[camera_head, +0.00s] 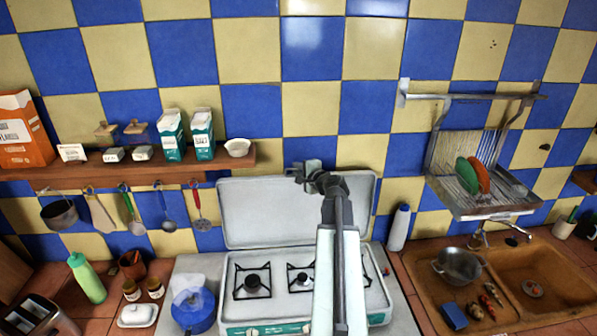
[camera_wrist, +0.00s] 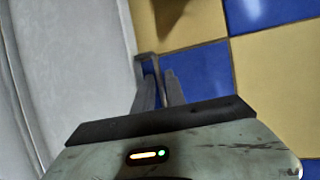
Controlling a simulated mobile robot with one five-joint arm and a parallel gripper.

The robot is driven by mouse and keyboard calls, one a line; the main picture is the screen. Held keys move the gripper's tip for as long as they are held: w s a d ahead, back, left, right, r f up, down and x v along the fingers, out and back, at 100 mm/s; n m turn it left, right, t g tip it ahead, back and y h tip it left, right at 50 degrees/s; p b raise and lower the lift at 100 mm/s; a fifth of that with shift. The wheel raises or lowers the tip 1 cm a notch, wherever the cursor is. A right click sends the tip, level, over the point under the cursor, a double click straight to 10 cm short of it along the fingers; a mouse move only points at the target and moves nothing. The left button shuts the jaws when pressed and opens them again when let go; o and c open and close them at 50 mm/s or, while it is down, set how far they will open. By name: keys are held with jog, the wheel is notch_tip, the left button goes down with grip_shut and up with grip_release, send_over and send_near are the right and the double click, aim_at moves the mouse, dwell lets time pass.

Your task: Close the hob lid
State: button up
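The hob lid (camera_head: 268,210) is a pale grey-white panel standing raised behind the white hob (camera_head: 262,331), leaning near the tiled wall. My gripper (camera_head: 304,166) is at the lid's top edge, right of its middle; my arm crosses in front of the lid and hob and hides part of both. In the wrist view the lid (camera_wrist: 65,80) fills the left side. My gripper's fingers (camera_wrist: 160,80) show just beside its edge, slightly apart with blue tile visible between them and nothing held. I cannot tell whether a finger touches the lid.
A blue pot (camera_head: 194,311) stands left of the hob and a white bottle (camera_head: 398,228) to its right. A wooden shelf (camera_head: 90,172) with cartons and hanging utensils is at left. A dish rack (camera_head: 470,205) hangs above the sink (camera_head: 545,275) at right.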

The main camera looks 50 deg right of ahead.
jog(key=shift+w+d+f, duration=0.1)
jog(key=shift+w+d, duration=0.05)
jog(key=shift+w, duration=0.3)
jog(key=shift+s, duration=0.1)
grip_shut()
dwell(0.9)
